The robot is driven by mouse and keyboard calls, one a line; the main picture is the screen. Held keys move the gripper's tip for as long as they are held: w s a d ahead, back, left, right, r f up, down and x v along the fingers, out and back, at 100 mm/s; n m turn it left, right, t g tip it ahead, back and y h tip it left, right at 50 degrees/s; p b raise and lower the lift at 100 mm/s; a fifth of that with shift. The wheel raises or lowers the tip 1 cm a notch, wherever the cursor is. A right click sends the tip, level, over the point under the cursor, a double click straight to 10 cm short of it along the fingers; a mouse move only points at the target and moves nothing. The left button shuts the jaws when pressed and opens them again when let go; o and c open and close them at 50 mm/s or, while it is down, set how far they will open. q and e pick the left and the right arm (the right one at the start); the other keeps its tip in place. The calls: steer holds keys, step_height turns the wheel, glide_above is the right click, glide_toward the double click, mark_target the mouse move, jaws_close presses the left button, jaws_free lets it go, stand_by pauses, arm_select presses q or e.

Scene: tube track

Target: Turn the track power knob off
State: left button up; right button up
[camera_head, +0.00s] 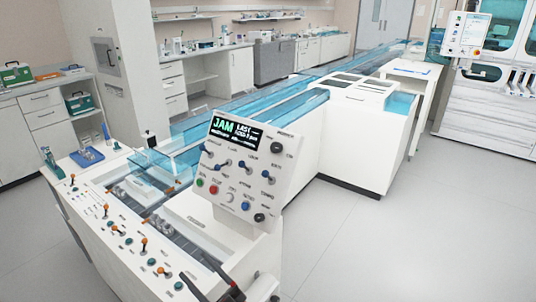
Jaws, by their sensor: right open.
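A white tilted control panel (237,168) stands at the near end of the tube track. Its small screen (235,134) reads "JAM" in green. The panel carries a black knob (278,147) at the upper right, another black knob (260,217) at the lower right and a pale round dial (230,197) low in the middle. Their labels are too small to read, so I cannot tell which is the track power knob. My right gripper (193,264) is at the bottom of the view, below the panel, open and apart from it. My left gripper is not in view.
Blue switches and a red button (213,190) crowd the panel. Orange-topped levers (144,241) line the white deck to the left. The clear blue track cover (262,108) runs back behind the panel. The floor (370,245) at right is clear.

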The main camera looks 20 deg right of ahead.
mark_target(274, 148)
steer(key=w+a+f+m+g+h, duration=0.1)
steer(key=w+a+h, duration=0.2)
steer(key=w, duration=0.3)
steer(key=w+a+f+m+h, duration=0.1)
steer(key=w+a+h, duration=0.25)
steer(key=w, duration=0.25)
steer(key=w+d+r+m+t+h+b, duration=0.1)
steer(key=w+r+m+t+h, duration=0.2)
steer(key=w+h, duration=0.35)
steer(key=d+r+m+g+h, duration=0.3)
steer(key=d+r+m+h, duration=0.6)
steer(key=r+h, duration=0.35)
steer(key=s+d+r+m+g+h, duration=0.5)
steer(key=s+d+m+g+h, duration=0.15)
steer(key=s+m, duration=0.35)
steer(key=shift+y, duration=0.4)
steer(key=p+x, duration=0.2)
steer(key=x, duration=1.4)
steer(key=shift+w+d, duration=0.1)
steer(key=shift+d, duration=0.1)
steer(key=shift+w+d, duration=0.35)
